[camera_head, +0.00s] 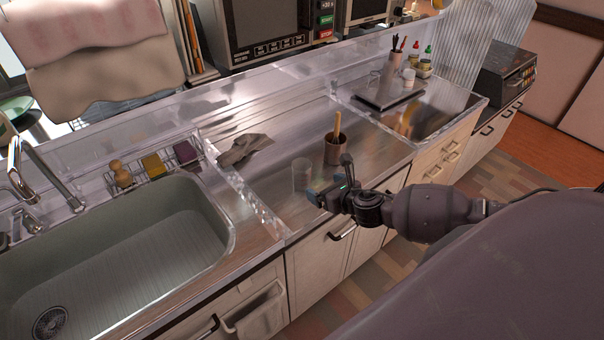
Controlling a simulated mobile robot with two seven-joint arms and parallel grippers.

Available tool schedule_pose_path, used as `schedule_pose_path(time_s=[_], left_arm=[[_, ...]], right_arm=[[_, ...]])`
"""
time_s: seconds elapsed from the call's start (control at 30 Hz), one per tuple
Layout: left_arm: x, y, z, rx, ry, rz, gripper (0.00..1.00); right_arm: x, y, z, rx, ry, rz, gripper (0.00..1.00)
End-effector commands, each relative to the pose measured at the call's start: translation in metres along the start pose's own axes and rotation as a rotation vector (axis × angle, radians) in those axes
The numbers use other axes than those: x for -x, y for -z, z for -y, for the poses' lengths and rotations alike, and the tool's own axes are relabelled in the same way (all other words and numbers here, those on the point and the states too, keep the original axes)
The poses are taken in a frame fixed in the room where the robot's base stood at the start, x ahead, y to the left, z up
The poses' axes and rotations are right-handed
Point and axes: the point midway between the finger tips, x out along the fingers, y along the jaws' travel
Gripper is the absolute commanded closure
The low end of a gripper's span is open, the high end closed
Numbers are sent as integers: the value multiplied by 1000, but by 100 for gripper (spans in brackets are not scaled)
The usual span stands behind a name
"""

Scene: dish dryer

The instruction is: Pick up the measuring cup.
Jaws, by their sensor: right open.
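A clear, see-through cup (301,175), which looks like the measuring cup, stands upright on the metal counter right of the sink. My right gripper (328,188) reaches in from the right at the counter's front edge. It is open, its fingers pointing left toward the cup, just right of it. Whether a finger touches the cup is too small to tell. My left gripper is out of view.
A metal holder (337,150) with a wooden-handled utensil stands just behind my right gripper. A grey cloth (243,149) lies behind the cup. The sink (120,255) is at left, with a low clear divider (247,198) beside it. Bottles (425,65) stand at the back right.

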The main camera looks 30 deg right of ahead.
Motion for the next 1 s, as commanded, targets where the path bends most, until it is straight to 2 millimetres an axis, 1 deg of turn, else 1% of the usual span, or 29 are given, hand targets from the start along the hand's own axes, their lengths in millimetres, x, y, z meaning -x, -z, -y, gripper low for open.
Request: schedule_pose_path(time_s=[0.03, 0.1, 0.3, 0.53, 0.73, 0.8, 0.9, 1.0], left_arm=[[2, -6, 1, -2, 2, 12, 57], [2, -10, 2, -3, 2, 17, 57], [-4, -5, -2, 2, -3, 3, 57], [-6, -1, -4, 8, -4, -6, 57], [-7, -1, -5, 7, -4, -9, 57], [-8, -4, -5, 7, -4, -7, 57], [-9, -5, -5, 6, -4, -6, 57], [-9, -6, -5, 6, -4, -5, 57]], right_arm=[[-7, 0, 0, 0, 2, 2, 9], [-18, -1, 0, -2, 1, 2, 9], [-44, 0, -1, -2, 1, 1, 9], [-57, -2, -2, -3, 0, 1, 9], [-83, -5, -6, -5, 0, 2, 9], [-92, -4, -5, -5, 1, 0, 9], [-100, -4, -5, -5, 0, 0, 9], [-103, -4, -4, -4, 0, 0, 9]])
